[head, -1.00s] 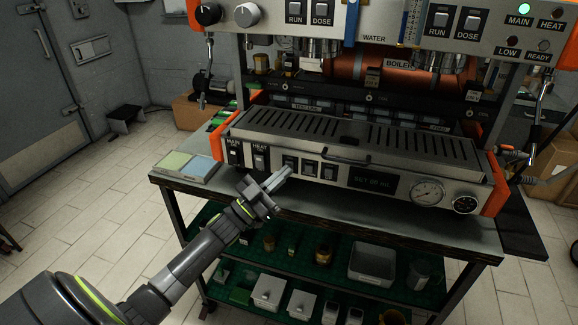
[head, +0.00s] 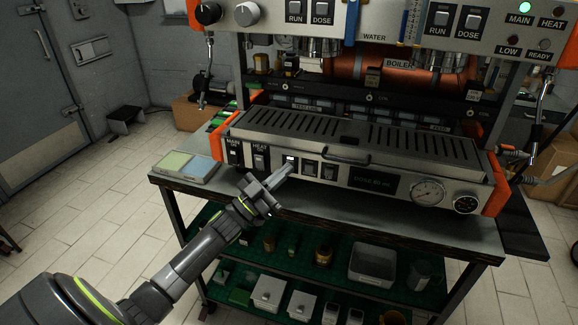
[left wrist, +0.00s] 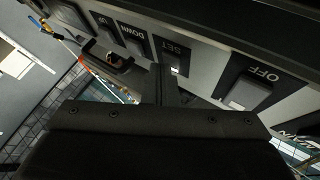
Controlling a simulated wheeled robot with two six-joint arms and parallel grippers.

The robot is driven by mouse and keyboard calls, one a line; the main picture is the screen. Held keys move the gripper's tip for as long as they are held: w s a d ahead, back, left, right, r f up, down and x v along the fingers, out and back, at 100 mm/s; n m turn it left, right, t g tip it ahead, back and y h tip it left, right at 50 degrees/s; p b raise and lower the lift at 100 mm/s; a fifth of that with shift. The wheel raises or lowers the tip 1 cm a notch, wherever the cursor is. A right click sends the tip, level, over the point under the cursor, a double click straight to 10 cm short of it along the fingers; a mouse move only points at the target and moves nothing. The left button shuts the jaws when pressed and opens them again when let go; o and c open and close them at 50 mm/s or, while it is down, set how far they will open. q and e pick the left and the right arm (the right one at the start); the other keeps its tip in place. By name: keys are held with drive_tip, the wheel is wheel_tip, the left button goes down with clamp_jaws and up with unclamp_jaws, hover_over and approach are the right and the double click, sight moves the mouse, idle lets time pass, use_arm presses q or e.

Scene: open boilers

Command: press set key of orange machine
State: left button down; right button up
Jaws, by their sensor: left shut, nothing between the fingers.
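The orange machine (head: 345,157) stands on the metal bench, with orange end panels and a row of controls on its front. Its set key (head: 290,160) is the leftmost of three small keys and shows a bright white top. The label SET is readable on the key in the left wrist view (left wrist: 174,58). My left gripper (head: 287,170) is shut and empty, its fingertips right at the lower part of the set key. Whether they touch it I cannot tell. In the left wrist view the fingers (left wrist: 167,88) point at this key. My right gripper is out of view.
The down key (head: 310,168) and up key (head: 329,171) sit close to the right. The heat switch (head: 260,159) and main switch (head: 235,153) are to the left. A dark display (head: 373,181) and gauges are further right. A lower shelf holds several containers.

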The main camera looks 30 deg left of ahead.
use_arm(q)
drive_tip(key=shift+s+d+p, duration=0.2)
drive_tip(key=shift+s+p, duration=0.25)
drive_tip(key=shift+s, duration=0.4)
drive_tip(key=s+p, duration=0.1)
drive_tip(key=s, duration=0.1)
drive_tip(key=s+d+p, duration=0.1)
drive_tip(key=s, duration=0.2)
drive_tip(key=shift+d, duration=0.1)
drive_tip(key=shift+w+f, duration=0.1)
idle(0.7)
